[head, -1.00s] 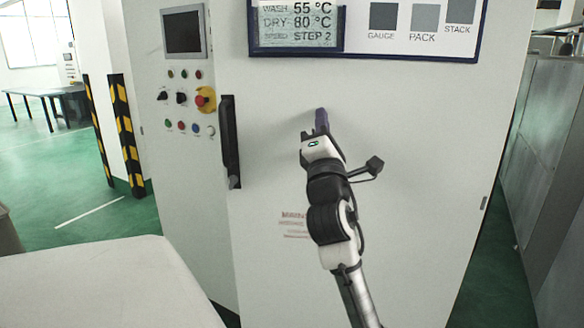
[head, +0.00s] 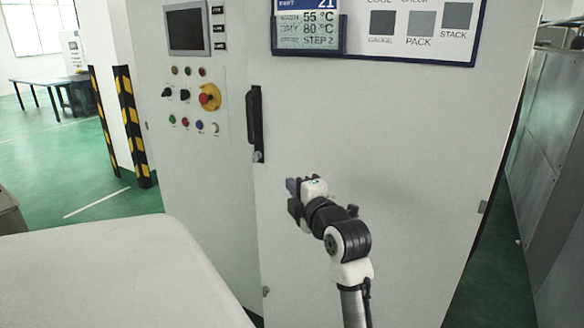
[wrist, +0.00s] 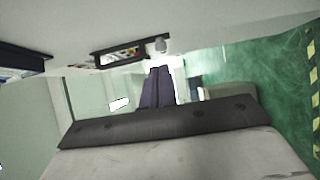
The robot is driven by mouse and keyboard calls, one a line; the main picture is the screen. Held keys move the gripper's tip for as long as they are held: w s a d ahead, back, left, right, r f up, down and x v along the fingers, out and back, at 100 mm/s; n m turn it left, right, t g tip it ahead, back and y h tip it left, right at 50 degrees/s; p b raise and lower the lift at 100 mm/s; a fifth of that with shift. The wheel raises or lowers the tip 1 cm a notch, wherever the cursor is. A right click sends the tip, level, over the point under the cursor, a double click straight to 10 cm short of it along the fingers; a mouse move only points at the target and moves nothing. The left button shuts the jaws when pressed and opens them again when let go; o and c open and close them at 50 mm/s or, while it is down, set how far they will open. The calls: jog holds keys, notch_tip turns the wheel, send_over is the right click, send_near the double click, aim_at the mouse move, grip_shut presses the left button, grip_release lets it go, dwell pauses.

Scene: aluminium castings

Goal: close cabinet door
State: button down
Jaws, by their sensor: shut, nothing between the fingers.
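The cabinet door (head: 380,130) is a large pale panel with a sign at its top. It stands to the right of the control panel face. Its black upright handle (head: 255,122) is on its left edge. How far the door stands from its frame is hard to tell. My gripper (head: 292,187) has purple fingers, shut and empty, in front of the door, below and right of the handle. They point left. In the wrist view, the shut fingers (wrist: 159,72) are near the handle (wrist: 130,50), apart from it; contact with the door face cannot be made out.
The control panel (head: 196,100) has a screen, several buttons and a red stop button. A white surface (head: 110,270) fills the lower left. Yellow-black posts (head: 128,130) stand on the green floor at left. A grey metal cabinet (head: 550,150) stands close on the right.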

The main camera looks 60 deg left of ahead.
jog(key=w+a+p, duration=0.2)
jog(key=w+a, duration=0.2)
jog(key=a, duration=0.2)
jog(key=shift+a+p, duration=0.2)
jog(key=shift+p, duration=0.15)
